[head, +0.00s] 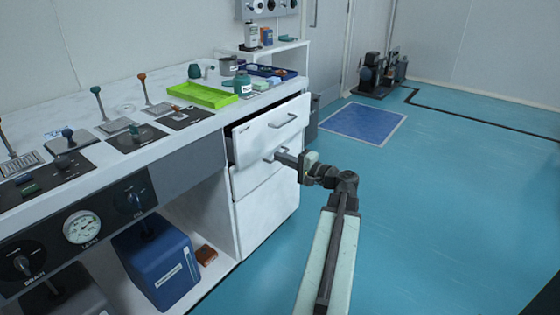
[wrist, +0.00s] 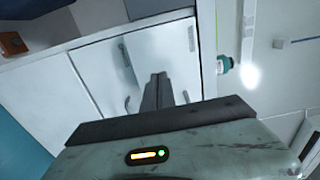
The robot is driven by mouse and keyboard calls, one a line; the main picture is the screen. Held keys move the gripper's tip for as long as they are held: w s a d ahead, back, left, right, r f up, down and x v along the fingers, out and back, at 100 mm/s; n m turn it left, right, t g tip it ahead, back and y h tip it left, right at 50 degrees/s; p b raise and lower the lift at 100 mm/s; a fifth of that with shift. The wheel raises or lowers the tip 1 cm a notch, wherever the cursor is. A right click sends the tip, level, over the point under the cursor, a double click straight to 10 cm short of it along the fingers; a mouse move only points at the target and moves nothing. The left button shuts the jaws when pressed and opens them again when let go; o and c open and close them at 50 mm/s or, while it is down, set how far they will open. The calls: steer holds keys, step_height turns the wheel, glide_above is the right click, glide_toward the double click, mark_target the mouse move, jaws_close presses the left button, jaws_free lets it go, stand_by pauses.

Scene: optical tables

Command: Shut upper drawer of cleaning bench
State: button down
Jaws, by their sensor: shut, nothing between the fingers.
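The cleaning bench (head: 120,92) has a white drawer unit at its right end. Its upper drawer (head: 262,136) stands partly pulled out, with a dark gap along its left edge and a grey handle (head: 283,121) on its front. In the wrist view the upper drawer front (wrist: 165,45) appears turned on its side. My gripper (head: 276,155) is shut and empty, its fingertips close to the lower part of that front, near the handle of the drawer below. The fingers also show in the wrist view (wrist: 159,82). I cannot tell whether they touch the front.
The lower drawer (head: 268,210) is closed. A blue box (head: 158,265) sits in the open bay to the left. The blue floor (head: 440,200) to the right is clear.

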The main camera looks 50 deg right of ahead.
mark_target(252, 146)
steer(key=w, duration=1)
steer(key=shift+w, duration=0.2)
steer(key=shift+d, duration=0.1)
